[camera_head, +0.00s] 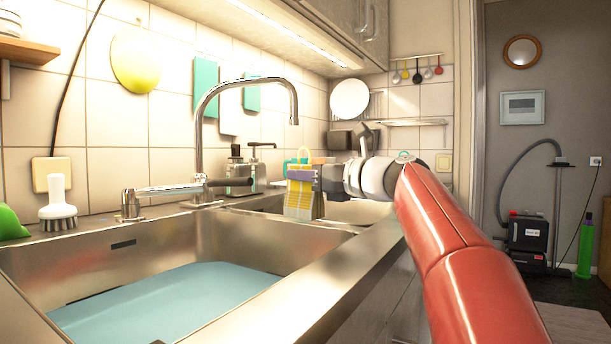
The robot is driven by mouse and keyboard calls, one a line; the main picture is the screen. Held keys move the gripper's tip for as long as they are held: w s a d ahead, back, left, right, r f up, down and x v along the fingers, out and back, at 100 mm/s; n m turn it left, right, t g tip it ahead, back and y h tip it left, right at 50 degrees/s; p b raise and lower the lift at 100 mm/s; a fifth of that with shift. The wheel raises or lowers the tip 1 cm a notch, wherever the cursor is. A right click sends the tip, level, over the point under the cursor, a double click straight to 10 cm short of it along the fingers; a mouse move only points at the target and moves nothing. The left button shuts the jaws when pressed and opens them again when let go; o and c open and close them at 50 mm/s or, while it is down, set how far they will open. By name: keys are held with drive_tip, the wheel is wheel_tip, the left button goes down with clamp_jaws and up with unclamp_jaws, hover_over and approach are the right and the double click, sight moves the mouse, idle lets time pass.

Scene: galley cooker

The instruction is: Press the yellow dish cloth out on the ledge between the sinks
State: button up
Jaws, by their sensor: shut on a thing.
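The yellow dish cloth (299,203) is in my gripper (302,175), which is shut on it. The cloth hangs down as a bunched, striped yellow piece. The ledge between the sinks (307,227) is a steel strip dividing the large near sink (200,240) from the smaller far sink (352,211). The cloth is over or close to this ledge; I cannot tell whether its lower edge touches it. My gripper comes in from the right and hides part of the far sink.
The near sink holds bluish water (170,305). A chrome tap (199,130) arches behind the ledge, with soap dispensers (239,172) beside it. A white brush (58,204) stands at the left rear. The front counter edge (335,270) is clear.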

drive_tip(key=shift+w+f, duration=0.1)
drive_tip(key=shift+f, duration=0.7)
idle(1.8)
wheel_tip(320, 180, up, 8)
drive_tip(key=p, duration=0.8)
drive_tip(key=shift+f, duration=0.2)
